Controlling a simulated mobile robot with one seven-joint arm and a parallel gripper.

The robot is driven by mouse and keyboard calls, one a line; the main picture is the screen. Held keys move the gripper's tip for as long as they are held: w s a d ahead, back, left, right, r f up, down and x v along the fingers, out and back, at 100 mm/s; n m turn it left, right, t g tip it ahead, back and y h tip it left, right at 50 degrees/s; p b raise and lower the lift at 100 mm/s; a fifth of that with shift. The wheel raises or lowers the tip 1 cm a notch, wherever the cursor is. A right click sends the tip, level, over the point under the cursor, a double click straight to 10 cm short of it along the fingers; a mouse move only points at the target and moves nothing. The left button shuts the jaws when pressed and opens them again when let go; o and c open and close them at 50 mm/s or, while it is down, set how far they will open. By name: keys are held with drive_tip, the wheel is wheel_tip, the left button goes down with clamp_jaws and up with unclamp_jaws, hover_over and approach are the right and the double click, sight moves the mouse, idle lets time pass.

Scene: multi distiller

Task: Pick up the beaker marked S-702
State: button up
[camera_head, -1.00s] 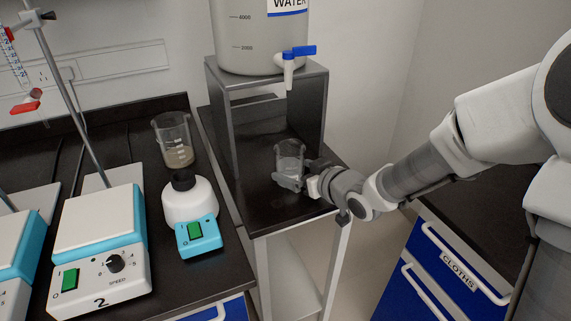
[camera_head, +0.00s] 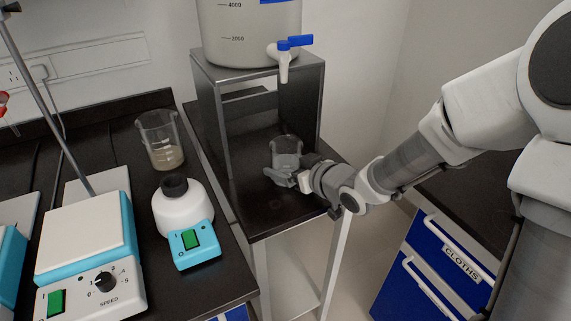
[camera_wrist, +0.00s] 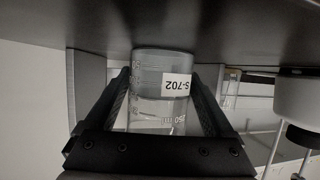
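The clear glass beaker marked S-702 (camera_wrist: 162,88) shows in the wrist view with its white label upside down. In the head view the same beaker (camera_head: 286,150) is upright on the black surface below the water tap. My gripper (camera_head: 284,178) is at its near side. In the wrist view my gripper's two black fingers (camera_wrist: 161,76) stand one on each side of the glass, very close to its walls. I cannot tell whether they press on it. The beaker's base meets or nearly meets the dark surface at the top of that view.
Another beaker (camera_head: 160,140) with murky liquid stands left on the black bench. A white and blue device (camera_head: 184,212) and a stirrer plate (camera_head: 85,240) are near it. A metal stand (camera_head: 200,110) holds the water container (camera_head: 240,30) with its tap (camera_head: 284,66). Blue drawers (camera_head: 425,285) are at right.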

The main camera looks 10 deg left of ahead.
drive_tip(key=c, duration=1.2)
clamp_jaws()
drive_tip(key=shift+r, duration=0.25)
